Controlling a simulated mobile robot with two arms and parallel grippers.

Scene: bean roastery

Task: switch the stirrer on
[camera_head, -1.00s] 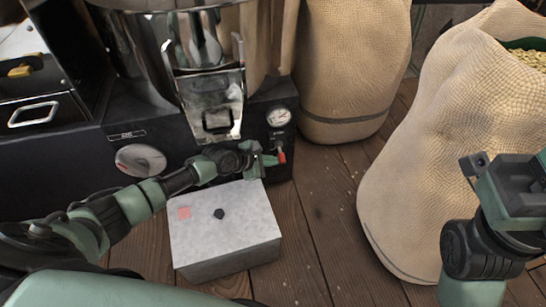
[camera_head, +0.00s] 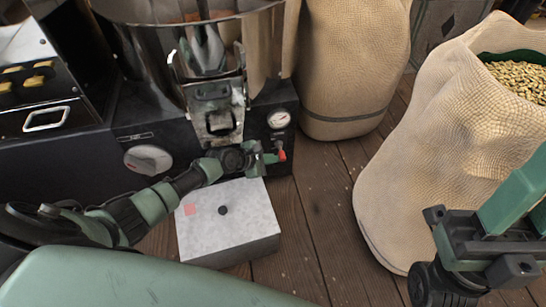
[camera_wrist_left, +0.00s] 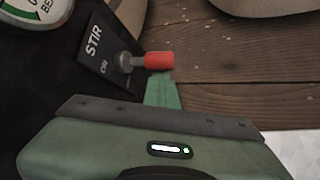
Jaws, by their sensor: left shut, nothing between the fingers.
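The stirrer switch is a small lever with a red tip (camera_head: 282,154) on the dark front of the roaster, below a round gauge. In the left wrist view its red tip (camera_wrist_left: 160,61) sticks out sideways from a plate marked STIR (camera_wrist_left: 93,42). My left gripper (camera_head: 270,158) is shut and empty, right beside the lever. In the left wrist view its green fingers (camera_wrist_left: 162,94) end just below the red tip; I cannot tell whether they touch it. My right gripper (camera_head: 485,240) is at the lower right, away from the roaster; its fingers are not clear.
A grey-white box (camera_head: 235,220) with a black knob stands on the floor below my left arm. A closed sack (camera_head: 352,60) stands right of the roaster, and an open sack of beans (camera_head: 440,130) farther right. Wooden floor (camera_head: 320,200) lies bare between.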

